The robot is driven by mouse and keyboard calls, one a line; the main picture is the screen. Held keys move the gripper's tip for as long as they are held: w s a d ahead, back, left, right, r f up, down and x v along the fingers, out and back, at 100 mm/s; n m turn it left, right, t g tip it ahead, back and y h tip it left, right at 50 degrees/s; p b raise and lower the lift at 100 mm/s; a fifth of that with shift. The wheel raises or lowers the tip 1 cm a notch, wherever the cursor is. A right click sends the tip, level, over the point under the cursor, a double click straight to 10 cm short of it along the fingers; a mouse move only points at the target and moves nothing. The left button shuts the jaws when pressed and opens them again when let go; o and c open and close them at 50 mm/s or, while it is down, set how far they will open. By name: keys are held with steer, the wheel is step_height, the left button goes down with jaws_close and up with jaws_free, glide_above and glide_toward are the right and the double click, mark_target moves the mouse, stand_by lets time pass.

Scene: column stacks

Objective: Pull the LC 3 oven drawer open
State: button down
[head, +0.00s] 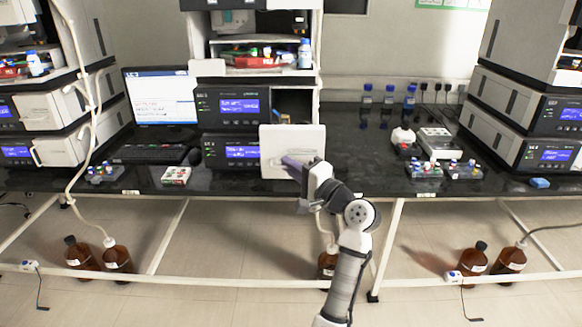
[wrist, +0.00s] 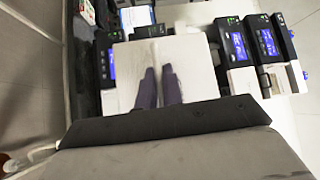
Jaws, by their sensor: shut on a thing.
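The white oven drawer front (head: 308,141) is at the lower right of the middle instrument stack, beside two dark units with blue displays. I cannot read its label or tell how far out it stands. In the wrist view the same white front (wrist: 196,70) fills the middle. My gripper (head: 287,162) reaches it from the lower right, with its purple-grey fingers against the left part of the front. In the wrist view the two fingers (wrist: 158,72) are close together, tips on the front. They are shut on the drawer handle, which the fingers hide.
A monitor (head: 160,97) and keyboard (head: 148,154) stand left of the stack. A small vial tray (head: 176,176) lies near the bench's front edge. Blue-capped bottles (head: 387,100) stand at the back right. The black bench (head: 355,165) just right of the drawer is clear.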

steer(key=shift+s+d, duration=0.1)
steer(key=shift+s, duration=0.1)
steer(key=shift+w, duration=0.1)
steer(key=c, duration=1.8)
jaws_free()
steer(key=b+v, duration=0.3)
steer(key=v, duration=1.1)
